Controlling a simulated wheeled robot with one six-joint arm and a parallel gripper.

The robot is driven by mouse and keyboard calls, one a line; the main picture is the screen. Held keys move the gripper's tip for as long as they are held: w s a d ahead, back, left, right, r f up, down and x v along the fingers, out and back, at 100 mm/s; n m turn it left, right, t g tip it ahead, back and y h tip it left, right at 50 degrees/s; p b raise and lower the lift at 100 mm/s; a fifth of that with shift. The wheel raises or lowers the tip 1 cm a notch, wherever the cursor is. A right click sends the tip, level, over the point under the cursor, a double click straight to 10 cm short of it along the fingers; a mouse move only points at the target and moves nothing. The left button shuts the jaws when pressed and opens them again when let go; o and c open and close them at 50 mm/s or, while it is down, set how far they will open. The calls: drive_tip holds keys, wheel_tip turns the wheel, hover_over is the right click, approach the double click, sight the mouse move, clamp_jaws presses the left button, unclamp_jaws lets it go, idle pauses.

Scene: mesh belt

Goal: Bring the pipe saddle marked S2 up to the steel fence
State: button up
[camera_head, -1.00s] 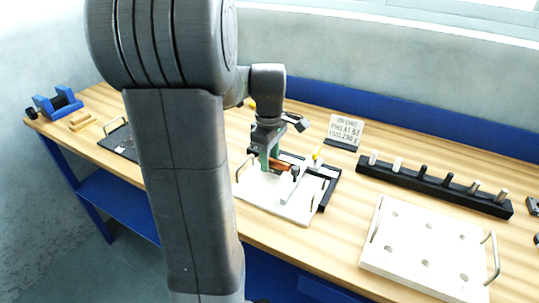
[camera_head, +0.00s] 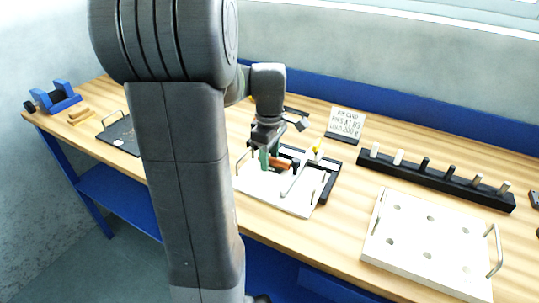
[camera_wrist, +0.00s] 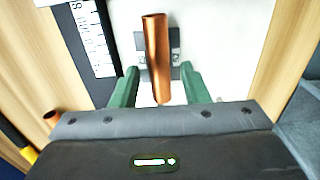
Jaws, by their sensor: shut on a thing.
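My gripper (camera_head: 268,161) is low over a white board (camera_head: 268,194) in the head view. In the wrist view its green fingers (camera_wrist: 160,82) are shut on a grey pipe saddle (camera_wrist: 174,42). A copper pipe (camera_wrist: 156,50) lies along the saddle, between the fingers, and also shows in the head view (camera_head: 282,164). A light metal bar (camera_head: 293,181), perhaps the steel fence, stands on the board right of the gripper. A dark frame runs along the board's back and right side (camera_head: 331,182).
A small sign (camera_head: 346,122) stands behind the board. A black rack with several pegs (camera_head: 435,178) and a white holed plate with handles (camera_head: 430,246) are at the right. A dark tray (camera_head: 119,134) and a blue clamp (camera_head: 58,97) are at the left.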

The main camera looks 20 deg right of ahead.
sight(276, 159)
drive_tip(key=shift+s+d, duration=0.55)
drive_tip(key=shift+s, duration=0.1)
idle(0.5)
drive_tip(key=o, duration=1.3)
wheel_tip(276, 159, up, 14)
drive_tip(key=shift+f+p, duration=0.1)
drive_tip(key=shift+p, duration=0.8)
